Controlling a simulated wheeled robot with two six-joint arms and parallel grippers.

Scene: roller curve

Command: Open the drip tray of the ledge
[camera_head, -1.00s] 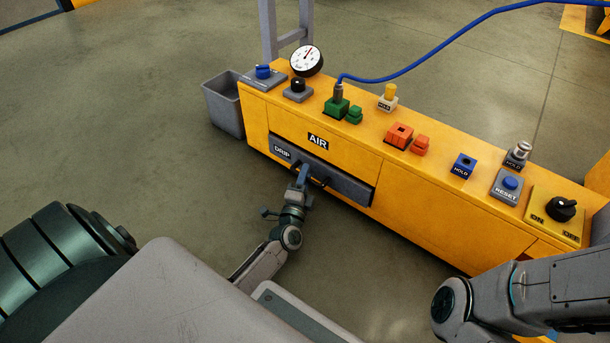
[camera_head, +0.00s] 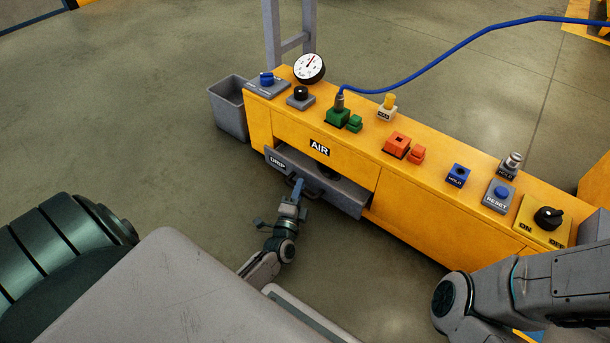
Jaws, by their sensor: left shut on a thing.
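The grey drip tray (camera_head: 338,198), labelled DRIP, sits low in the front of the yellow ledge (camera_head: 410,207), under the AIR label. It is pulled partly out, and a dark gap shows its inside behind the front panel. My left gripper (camera_head: 298,187) is shut on the tray's dark handle at the panel's front, left of its middle. The fingertips partly hide the handle. My right arm (camera_head: 530,292) comes in from the lower right; its gripper is not in view.
The ledge top carries a gauge (camera_head: 309,68), a green block (camera_head: 338,117), an orange block (camera_head: 397,144), a reset button (camera_head: 500,195) and an on-off knob (camera_head: 547,217). A blue hose (camera_head: 440,72) runs from the green block. A grey bin (camera_head: 229,108) stands at the left end. Floor in front is clear.

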